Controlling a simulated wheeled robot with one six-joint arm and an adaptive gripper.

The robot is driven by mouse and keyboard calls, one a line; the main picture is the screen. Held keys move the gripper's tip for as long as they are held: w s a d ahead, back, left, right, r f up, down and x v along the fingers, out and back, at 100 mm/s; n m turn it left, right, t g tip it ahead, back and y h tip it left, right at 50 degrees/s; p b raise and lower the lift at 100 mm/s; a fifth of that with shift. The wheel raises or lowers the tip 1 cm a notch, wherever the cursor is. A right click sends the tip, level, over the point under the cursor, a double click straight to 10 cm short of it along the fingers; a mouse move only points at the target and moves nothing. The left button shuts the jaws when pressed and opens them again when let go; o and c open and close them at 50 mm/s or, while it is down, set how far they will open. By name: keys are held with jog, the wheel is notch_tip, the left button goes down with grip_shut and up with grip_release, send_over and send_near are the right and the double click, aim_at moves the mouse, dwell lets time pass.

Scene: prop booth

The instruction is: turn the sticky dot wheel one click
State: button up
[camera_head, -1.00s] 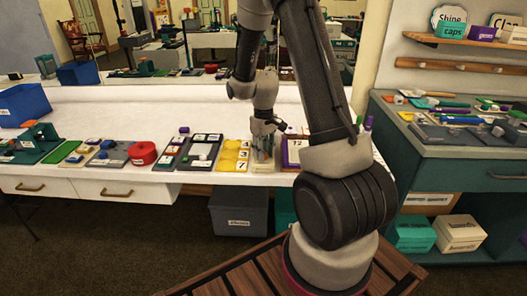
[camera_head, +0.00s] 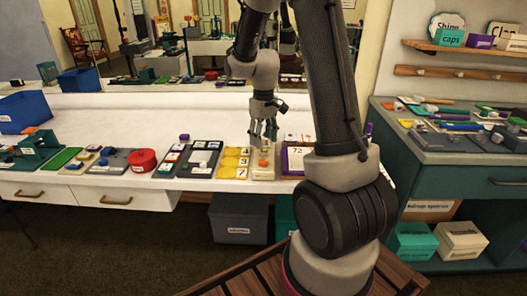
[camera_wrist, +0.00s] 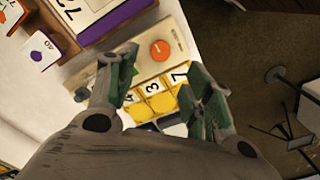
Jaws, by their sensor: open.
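A beige board (camera_head: 262,174) with a round orange disc (camera_head: 264,163) stands near the table's front edge, between the yellow number board and the purple-framed board. This disc looks like the sticky dot wheel, though I cannot read its label. In the wrist view the orange disc (camera_wrist: 160,50) lies flat on the beige board (camera_wrist: 172,32), just beyond my fingertips. My gripper (camera_head: 263,138) points down above the board, apart from it. In the wrist view my gripper (camera_wrist: 159,77) has its green-padded fingers spread, with nothing between them.
The yellow number board (camera_head: 233,164) is close on the left, and the purple-framed board (camera_head: 296,160) close on the right. A red round tub (camera_head: 142,160) and several other boards line the front edge farther left. The white table behind (camera_head: 190,110) is clear.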

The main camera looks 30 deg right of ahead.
jog(key=shift+r, duration=1.75)
jog(key=s+a+r+t, duration=0.1)
jog(key=s+r, duration=0.4)
jog(key=s, duration=0.3)
jog(key=s+a+r+m+t, duration=0.1)
jog(key=s+a+r+t, duration=0.1)
jog(key=s+r, duration=0.3)
jog(key=s+a+r+m+t, duration=0.1)
jog(key=s+r, duration=0.4)
jog(key=s, duration=0.5)
jog(key=shift+s+a, duration=0.35)
jog(key=shift+a, duration=0.2)
